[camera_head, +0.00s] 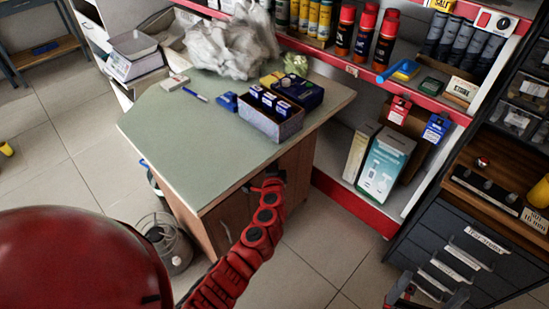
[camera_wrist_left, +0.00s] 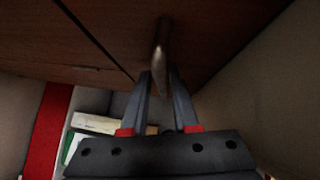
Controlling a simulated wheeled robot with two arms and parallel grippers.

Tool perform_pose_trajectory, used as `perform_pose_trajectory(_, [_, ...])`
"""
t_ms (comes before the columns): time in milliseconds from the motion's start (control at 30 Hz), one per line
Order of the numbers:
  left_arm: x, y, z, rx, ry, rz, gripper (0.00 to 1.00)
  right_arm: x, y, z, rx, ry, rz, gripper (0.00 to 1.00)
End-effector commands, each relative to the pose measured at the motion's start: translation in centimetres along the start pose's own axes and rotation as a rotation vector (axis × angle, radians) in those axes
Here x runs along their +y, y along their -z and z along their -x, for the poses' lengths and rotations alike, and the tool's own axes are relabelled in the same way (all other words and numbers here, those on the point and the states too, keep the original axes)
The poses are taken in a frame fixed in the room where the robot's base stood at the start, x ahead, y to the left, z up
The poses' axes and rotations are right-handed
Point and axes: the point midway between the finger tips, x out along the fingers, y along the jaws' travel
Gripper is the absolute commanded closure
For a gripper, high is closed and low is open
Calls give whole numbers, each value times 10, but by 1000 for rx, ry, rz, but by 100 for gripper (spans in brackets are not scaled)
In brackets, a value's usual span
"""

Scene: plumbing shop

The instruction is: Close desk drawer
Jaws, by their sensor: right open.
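The desk (camera_head: 175,135) has a pale green top and brown wooden front panels. Its wooden front also fills the top of the left wrist view (camera_wrist_left: 75,50), with a metal handle (camera_wrist_left: 161,45) standing out from it. My left gripper (camera_wrist_left: 160,75) has its fingers apart, one on each side of the handle's near end; contact cannot be made out. In the head view my red left arm reaches the desk front and hides much of the drawer area. How far the drawer stands out cannot be told. My right gripper (camera_head: 428,285) is open and empty at the bottom right, away from the desk.
A box of blue packs (camera_head: 270,122) and a crumpled bag (camera_head: 235,45) are on the desk. Red-edged shelves (camera_head: 345,203) stand close on the right, with a dark drawer cabinet (camera_head: 460,250) beyond.

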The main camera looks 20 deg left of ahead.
Motion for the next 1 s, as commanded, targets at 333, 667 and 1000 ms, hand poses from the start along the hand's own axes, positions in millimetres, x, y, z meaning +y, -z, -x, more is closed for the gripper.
perform_pose_trajectory(333, [-6,0,-1,0,11,-2,58,0,0,-1,0,0,0,0])
perform_pose_trajectory(667, [-4,2,40,6,7,-3,58,0,1,-4,0,0,0,0])
perform_pose_trajectory(1000, [0,1,124,6,1,-3,58,0,0,-2,0,0,0,0])
